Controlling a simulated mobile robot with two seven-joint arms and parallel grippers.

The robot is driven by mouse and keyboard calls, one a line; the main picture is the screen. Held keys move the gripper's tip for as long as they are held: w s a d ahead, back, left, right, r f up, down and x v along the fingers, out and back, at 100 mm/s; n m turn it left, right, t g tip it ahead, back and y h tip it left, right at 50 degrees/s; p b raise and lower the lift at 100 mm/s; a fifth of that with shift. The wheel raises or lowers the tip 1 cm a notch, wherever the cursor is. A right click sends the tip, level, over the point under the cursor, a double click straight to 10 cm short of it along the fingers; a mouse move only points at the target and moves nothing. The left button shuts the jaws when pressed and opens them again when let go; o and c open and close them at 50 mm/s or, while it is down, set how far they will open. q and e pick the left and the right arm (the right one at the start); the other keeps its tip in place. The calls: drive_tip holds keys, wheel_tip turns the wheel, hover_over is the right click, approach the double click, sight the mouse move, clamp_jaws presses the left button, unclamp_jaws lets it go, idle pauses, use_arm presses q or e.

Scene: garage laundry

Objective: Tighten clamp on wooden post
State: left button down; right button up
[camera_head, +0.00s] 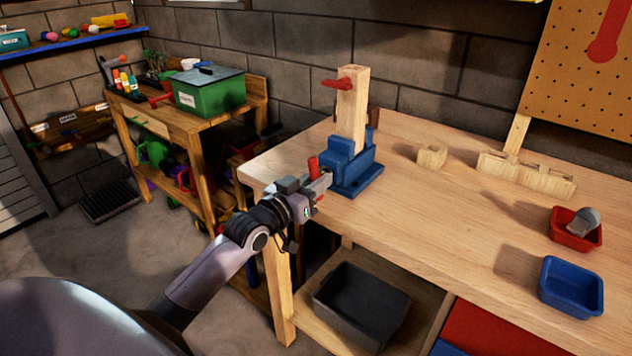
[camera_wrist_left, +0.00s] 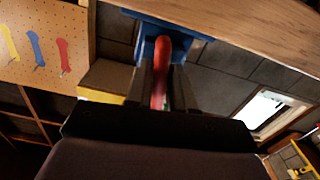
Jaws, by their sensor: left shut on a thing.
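A blue clamp (camera_head: 352,174) sits at the near left corner of the workbench, with the light wooden post (camera_head: 352,112) standing upright in it. A red piece (camera_head: 337,84) sticks out of the post near its top. My left gripper (camera_head: 321,184) is at the clamp's near left side, shut on the clamp's red handle (camera_head: 314,167). In the left wrist view the red handle (camera_wrist_left: 162,62) lies between the two fingers, with part of the blue clamp (camera_wrist_left: 148,28) behind it. The post is not recognisable in that view. My right gripper is out of view.
The workbench top (camera_head: 440,220) is mostly clear. It bears a small wooden block (camera_head: 432,156), a notched wooden rack (camera_head: 525,176), a red bin (camera_head: 575,236) and a blue bin (camera_head: 571,287). A black tray (camera_head: 361,305) stands on the shelf below.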

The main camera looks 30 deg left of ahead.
use_arm(q)
drive_tip(key=shift+f, duration=0.25)
idle(0.4)
drive_tip(key=c, duration=1.3)
unclamp_jaws()
drive_tip(key=shift+o, duration=0.9)
drive_tip(key=shift+s+r, duration=0.1)
drive_tip(key=shift+r, duration=0.1)
drive_tip(key=s, duration=0.7)
drive_tip(key=shift+a, duration=0.3)
drive_tip(key=shift+s, duration=0.1)
